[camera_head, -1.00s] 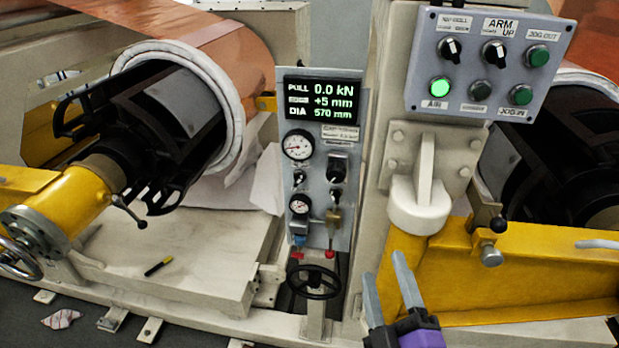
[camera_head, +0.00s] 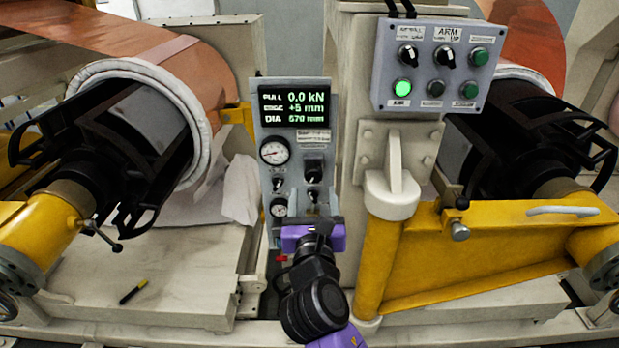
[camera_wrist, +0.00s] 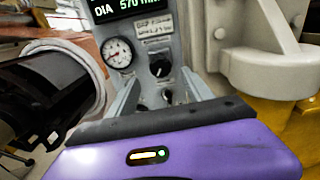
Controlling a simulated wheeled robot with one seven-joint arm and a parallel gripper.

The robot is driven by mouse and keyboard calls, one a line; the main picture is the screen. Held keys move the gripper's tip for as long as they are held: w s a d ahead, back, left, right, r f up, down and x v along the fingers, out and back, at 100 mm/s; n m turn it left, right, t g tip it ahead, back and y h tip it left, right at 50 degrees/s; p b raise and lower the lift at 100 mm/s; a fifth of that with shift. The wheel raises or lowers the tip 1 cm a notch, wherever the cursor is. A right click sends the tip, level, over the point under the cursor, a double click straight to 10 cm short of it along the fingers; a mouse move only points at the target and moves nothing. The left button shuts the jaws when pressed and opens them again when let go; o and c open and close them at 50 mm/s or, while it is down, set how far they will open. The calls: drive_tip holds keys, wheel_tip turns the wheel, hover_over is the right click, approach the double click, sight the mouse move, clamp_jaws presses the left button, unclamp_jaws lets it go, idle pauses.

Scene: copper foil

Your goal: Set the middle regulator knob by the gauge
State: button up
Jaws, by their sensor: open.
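The regulator panel (camera_head: 296,140) is a narrow grey plate below a display reading PULL 0.0 kN, +5 mm and DIA 570 mm. It has a white round gauge (camera_head: 275,151), a smaller gauge (camera_head: 278,207) and several black knobs. The upper black knob (camera_head: 313,168) is right of the large gauge and shows in the wrist view (camera_wrist: 159,66). A lower knob (camera_wrist: 168,95) sits between my fingers in the wrist view. I cannot tell which knob counts as the middle one. My gripper (camera_wrist: 162,78) is open and empty, facing the panel. Contact with a knob is not visible.
A button box (camera_head: 432,65) with a lit green lamp is right of the panel. A yellow arm (camera_head: 480,255) and white bracket (camera_head: 392,190) stand close on the right. A copper roll (camera_head: 180,60) is at left.

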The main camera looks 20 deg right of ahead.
sight(314, 178)
drive_tip(key=x, duration=0.7)
drive_tip(key=shift+w+d, duration=0.15)
drive_tip(key=shift+w, duration=0.05)
clamp_jaws()
drive_tip(key=shift+m, duration=0.4)
